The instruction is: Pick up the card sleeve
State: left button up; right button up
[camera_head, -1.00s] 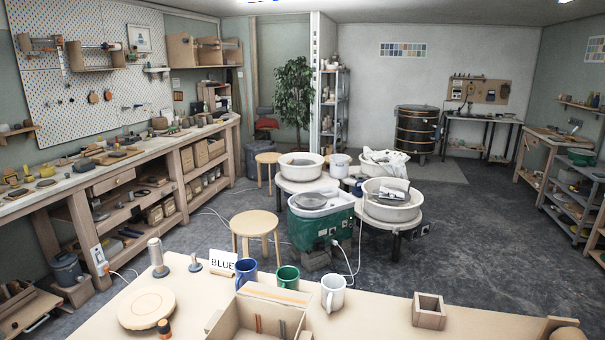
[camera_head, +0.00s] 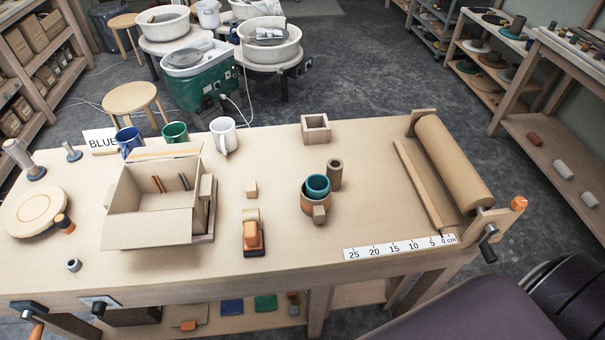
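A brown hollow tube (camera_head: 335,174) stands upright on the workbench (camera_head: 380,225), right of the middle. It looks like the card sleeve, though I cannot be sure. It stands close behind and to the right of a teal cup (camera_head: 318,184), which sits inside an orange-brown round holder (camera_head: 312,205). A small wooden block is at the front of this holder. Neither of my grippers shows in the head view.
An open box (camera_head: 150,228) stands left, with blue, green and white mugs (camera_head: 223,136) behind it. A square wooden frame (camera_head: 316,129), an orange-topped tool (camera_head: 252,237), a ruler (camera_head: 400,247) and a large brown roll (camera_head: 450,160) surround the tube. Bare bench lies between them.

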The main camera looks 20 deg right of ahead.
aim_at(316, 209)
jog(key=j+z, duration=0.3)
jog(key=k+j+z, duration=0.15)
jog(key=j+z, duration=0.15)
jog(key=k+j+z, duration=0.1)
jog(key=j+z, duration=0.2)
jog(key=k+j+z, duration=0.3)
jog(key=i+j, duration=0.1)
